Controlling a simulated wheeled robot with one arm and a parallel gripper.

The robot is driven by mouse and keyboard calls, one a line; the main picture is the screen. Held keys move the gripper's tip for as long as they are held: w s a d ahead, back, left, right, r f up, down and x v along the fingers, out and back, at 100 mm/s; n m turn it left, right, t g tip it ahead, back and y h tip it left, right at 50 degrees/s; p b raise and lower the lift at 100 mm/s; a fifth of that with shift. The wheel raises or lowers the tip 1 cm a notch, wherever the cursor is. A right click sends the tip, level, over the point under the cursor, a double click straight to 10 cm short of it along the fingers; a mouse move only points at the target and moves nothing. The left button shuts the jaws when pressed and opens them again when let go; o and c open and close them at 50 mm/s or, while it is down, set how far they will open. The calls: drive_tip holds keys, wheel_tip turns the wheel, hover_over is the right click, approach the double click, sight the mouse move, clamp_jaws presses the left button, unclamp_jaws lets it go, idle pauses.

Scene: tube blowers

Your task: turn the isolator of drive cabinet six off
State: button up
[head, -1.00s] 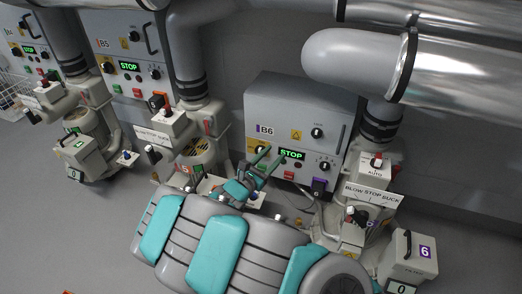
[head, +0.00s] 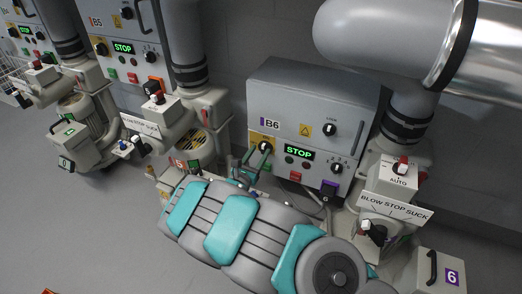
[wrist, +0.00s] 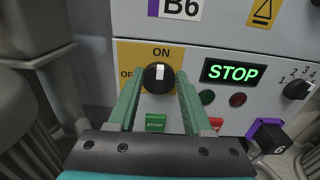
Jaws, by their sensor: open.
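Drive cabinet B6 (head: 348,110) is a grey box on the wall with a lit green STOP display (head: 299,153). Its isolator (wrist: 158,77) is a round black knob on a yellow plate (wrist: 127,52), with ON above and a partly hidden OFF at left. The knob's white mark points up to ON. The isolator also shows in the head view (head: 267,146). My gripper (wrist: 160,84) is open, with one green finger on each side of the knob's lower part. I cannot tell whether the fingers touch it. In the head view my gripper (head: 257,157) is at the cabinet's lower left.
Below the isolator is a green START button (wrist: 155,122), with a red button (wrist: 216,123) partly behind the right finger. A black connector on a purple plate (wrist: 268,136) sticks out at lower right. Cabinet B5 (head: 122,47) stands to the left. A large pipe (head: 385,40) crosses above right.

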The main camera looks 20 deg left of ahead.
drive_tip(key=shift+w, duration=0.95)
drive_tip(key=shift+c, duration=0.2)
clamp_jaws()
